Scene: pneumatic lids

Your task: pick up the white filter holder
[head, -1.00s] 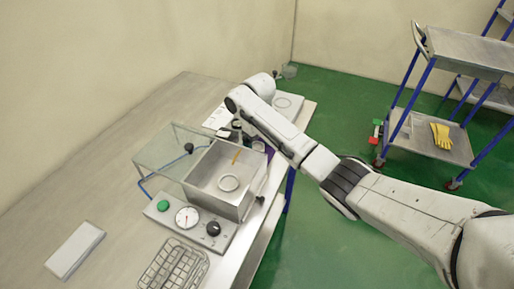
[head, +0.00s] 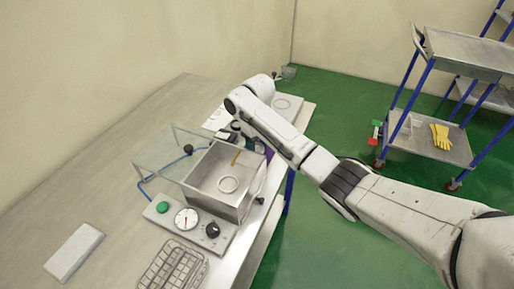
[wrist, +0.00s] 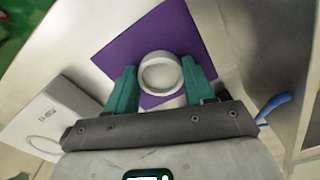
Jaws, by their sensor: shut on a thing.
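The white filter holder (wrist: 147,87) is a round, ring-like cup, seen from above in the wrist view over a purple mat (wrist: 118,48). My gripper (wrist: 160,76) has its two teal fingers on either side of the holder and is shut on it. I cannot tell whether the holder rests on the mat or is slightly raised. In the head view the holder and fingertips are hidden by my arm, and only a sliver of the purple mat shows.
A metal box (head: 206,196) with a raised clear lid (head: 160,150) stands close to the arm, with a white ring inside. A grey box (wrist: 45,118) lies left of the gripper.

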